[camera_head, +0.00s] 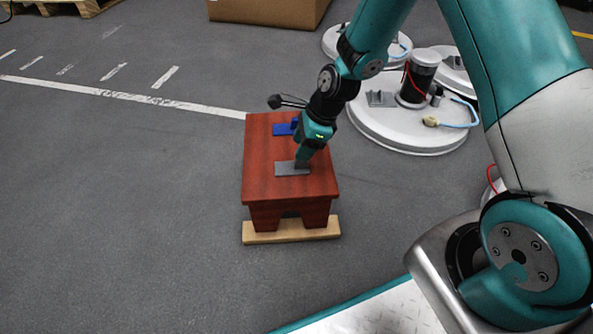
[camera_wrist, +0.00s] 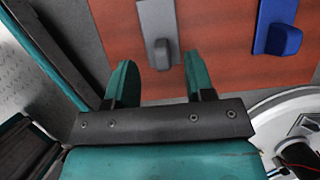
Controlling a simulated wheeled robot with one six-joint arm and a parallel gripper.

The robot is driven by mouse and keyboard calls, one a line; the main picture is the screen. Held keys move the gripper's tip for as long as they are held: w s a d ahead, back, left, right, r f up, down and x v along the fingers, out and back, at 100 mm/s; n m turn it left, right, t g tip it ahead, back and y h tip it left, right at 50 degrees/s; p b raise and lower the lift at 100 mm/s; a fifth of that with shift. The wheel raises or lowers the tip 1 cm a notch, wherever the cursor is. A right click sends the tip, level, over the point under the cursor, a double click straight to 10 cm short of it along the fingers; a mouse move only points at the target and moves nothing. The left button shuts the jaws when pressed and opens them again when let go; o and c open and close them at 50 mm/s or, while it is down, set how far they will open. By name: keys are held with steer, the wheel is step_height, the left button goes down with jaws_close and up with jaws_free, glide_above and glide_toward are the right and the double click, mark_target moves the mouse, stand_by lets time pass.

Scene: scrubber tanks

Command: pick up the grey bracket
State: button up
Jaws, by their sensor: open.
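The grey bracket (camera_head: 290,169) lies on the top of the reddish-brown wooden stand (camera_head: 262,185), towards its near side. It has a flat plate and a raised knob. In the wrist view the grey bracket (camera_wrist: 157,22) is ahead of my gripper (camera_wrist: 155,82), in line with the gap between the fingers. My gripper is open and empty, and its teal fingers lie on either side of that line. In the head view my gripper (camera_head: 303,160) is low over the stand at the bracket and partly hides it.
A blue bracket (camera_head: 283,129) lies farther back on the stand, and in the wrist view it is right of the grey one (camera_wrist: 278,30). A round white scrubber tank lid (camera_head: 400,132) with a motor stands to the right. The floor at left is clear.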

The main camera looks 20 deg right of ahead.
mark_target(295, 167)
steer(key=shift+b+x, duration=2.45)
steer(key=shift+x, duration=0.3)
steer(key=shift+s+d, duration=0.1)
steer(key=shift+d, duration=0.1)
jaws_close()
